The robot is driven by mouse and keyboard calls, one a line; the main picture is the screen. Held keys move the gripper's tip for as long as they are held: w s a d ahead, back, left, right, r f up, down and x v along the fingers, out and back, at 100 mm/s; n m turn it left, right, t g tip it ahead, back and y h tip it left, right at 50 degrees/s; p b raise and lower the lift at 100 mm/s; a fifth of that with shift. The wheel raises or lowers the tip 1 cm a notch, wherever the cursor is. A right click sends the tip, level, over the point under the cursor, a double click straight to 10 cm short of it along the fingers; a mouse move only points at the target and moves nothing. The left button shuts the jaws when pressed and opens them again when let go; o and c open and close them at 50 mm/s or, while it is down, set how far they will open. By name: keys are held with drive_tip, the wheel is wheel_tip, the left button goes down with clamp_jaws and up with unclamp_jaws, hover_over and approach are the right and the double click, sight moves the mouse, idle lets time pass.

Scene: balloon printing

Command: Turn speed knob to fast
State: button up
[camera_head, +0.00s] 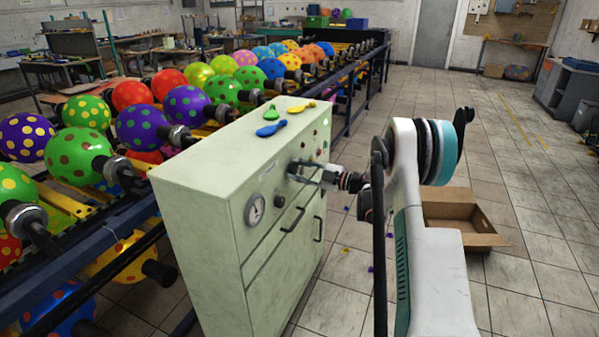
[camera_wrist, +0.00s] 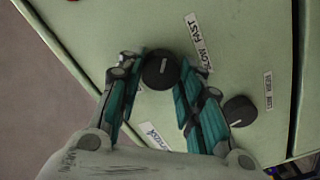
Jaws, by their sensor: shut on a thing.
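The speed knob (camera_wrist: 160,71) is a round black dial with a short white mark, on the front of a pale green cabinet (camera_head: 190,230). A tilted label (camera_wrist: 199,44) reading SLOW and FAST is beside it. My gripper (camera_wrist: 163,82) has its teal-padded fingers on both sides of this knob and is shut on it. In the head view my gripper (camera_head: 308,172) reaches the cabinet's front from the right, and I cannot make out the speed knob there.
A second black knob (camera_wrist: 239,111) sits close to one finger. The cabinet has a round gauge (camera_head: 255,209) and dark handles (camera_head: 293,220). Limp balloons (camera_head: 271,129) lie on top. A balloon rack (camera_head: 100,243) runs along the left; a cardboard box (camera_head: 455,213) sits on the floor.

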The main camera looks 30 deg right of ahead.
drive_tip(key=shift+m, duration=0.6)
drive_tip(key=o, duration=1.1)
drive_tip(key=shift+f, duration=0.1)
drive_tip(key=shift+c, duration=0.2)
drive_tip(key=shift+d, duration=0.1)
drive_tip(key=v, duration=1.2)
